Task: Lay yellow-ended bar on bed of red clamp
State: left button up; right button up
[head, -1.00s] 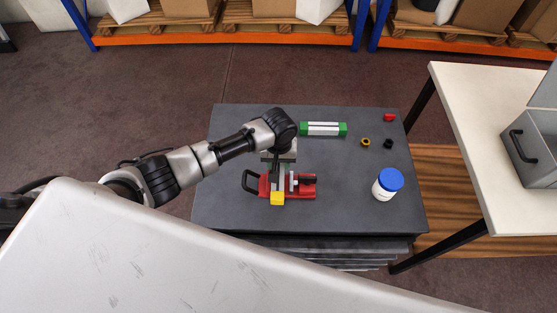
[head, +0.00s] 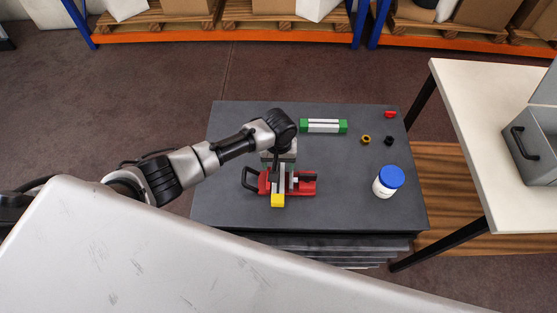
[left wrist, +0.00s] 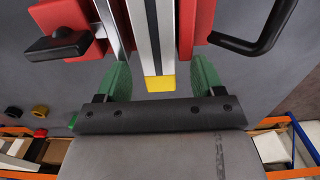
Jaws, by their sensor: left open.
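The yellow-ended bar (head: 278,200) is a light bar with a yellow near end in the head view. It lies crosswise over the red clamp (head: 305,188), which has a black handle at its left. In the left wrist view the bar (left wrist: 145,35) runs between red clamp parts (left wrist: 195,25), with another yellow end towards me. Whether it touches the bed all along cannot be told. My left gripper (head: 279,160) is over the bar's far end. In the left wrist view its green fingers (left wrist: 160,78) stand open on either side of the yellow end, with gaps. My right gripper is not in view.
A green-ended bar (head: 323,127) lies behind the clamp on the dark table (head: 225,215). To the right are a red piece (head: 390,115), a yellow ring (head: 365,140), a black piece (head: 389,141) and a blue-lidded white jar (head: 388,182). The table's right front is clear.

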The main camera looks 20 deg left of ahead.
pick_arm(q)
notch_tip(320, 180, up, 11)
dwell(0.5)
jog(key=shift+f, duration=0.15)
